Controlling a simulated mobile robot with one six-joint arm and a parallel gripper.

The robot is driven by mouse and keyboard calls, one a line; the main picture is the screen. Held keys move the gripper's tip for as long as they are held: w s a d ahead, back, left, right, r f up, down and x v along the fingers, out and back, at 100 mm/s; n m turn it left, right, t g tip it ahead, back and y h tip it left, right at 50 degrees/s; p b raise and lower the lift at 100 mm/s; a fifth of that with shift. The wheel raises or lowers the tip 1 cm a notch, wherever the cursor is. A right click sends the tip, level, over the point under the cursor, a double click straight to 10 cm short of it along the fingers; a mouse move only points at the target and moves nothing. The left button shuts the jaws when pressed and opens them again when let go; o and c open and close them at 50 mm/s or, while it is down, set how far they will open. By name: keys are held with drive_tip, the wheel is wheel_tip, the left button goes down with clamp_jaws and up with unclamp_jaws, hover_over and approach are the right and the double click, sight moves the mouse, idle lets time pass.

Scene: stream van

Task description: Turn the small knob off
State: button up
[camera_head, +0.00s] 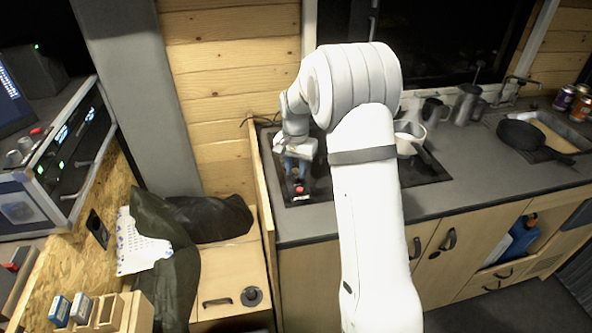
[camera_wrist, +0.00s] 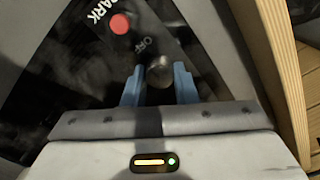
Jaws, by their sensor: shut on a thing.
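A small round dark metallic knob (camera_wrist: 160,71) shows in the wrist view on a black panel, with the printed word OFF beside it. My gripper (camera_wrist: 159,78) has its two blue fingers on either side of the knob and is shut on it. In the head view my gripper (camera_head: 294,168) points down over the left end of the black hob (camera_head: 318,187). The knob is hidden or too small to make out there. A red round control (camera_wrist: 120,23) sits on the panel farther from my gripper, near the partly visible letters ARK.
A wooden side board (camera_wrist: 270,75) rises close to the right of my gripper in the wrist view. In the head view a white pot (camera_head: 406,145) stands on the hob, and a black pan (camera_head: 528,137) lies farther right. The counter's front right is clear.

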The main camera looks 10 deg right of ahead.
sight(296, 170)
drive_tip(key=shift+m, duration=0.6)
drive_tip(key=o, duration=1)
drive_tip(key=shift+r+b, duration=0.45)
drive_tip(key=shift+r, duration=3.5)
